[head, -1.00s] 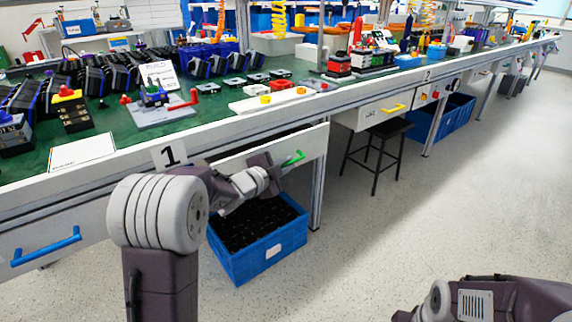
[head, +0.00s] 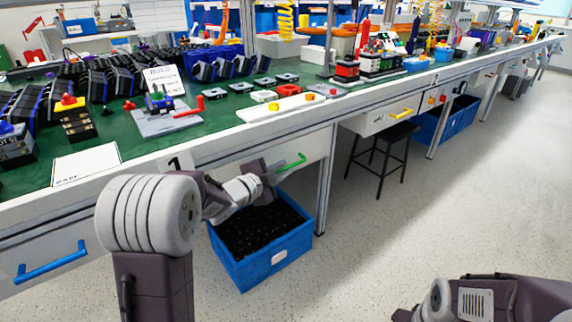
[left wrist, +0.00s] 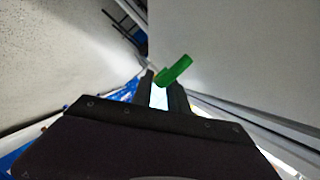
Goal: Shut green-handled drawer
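The green handle (head: 291,161) is on a white drawer front (head: 313,147) under the near workbench, beside the label 1. The drawer front sits close under the bench edge; I cannot tell whether any gap is left. My left gripper (head: 272,173) is at the handle, partly hidden by its own wrist. In the left wrist view, the green handle (left wrist: 177,70) lies at the fingertips of my left gripper (left wrist: 159,84), with a bright gap between the two fingers. Whether the fingers touch the handle is unclear. My right arm shows at bottom right, its gripper out of view.
A blue crate (head: 262,250) with dark contents stands on the floor below the drawer. A black stool (head: 385,150) is to the right, under a drawer with a yellow handle (head: 401,113). A blue handle (head: 50,262) is at left. The floor at right is clear.

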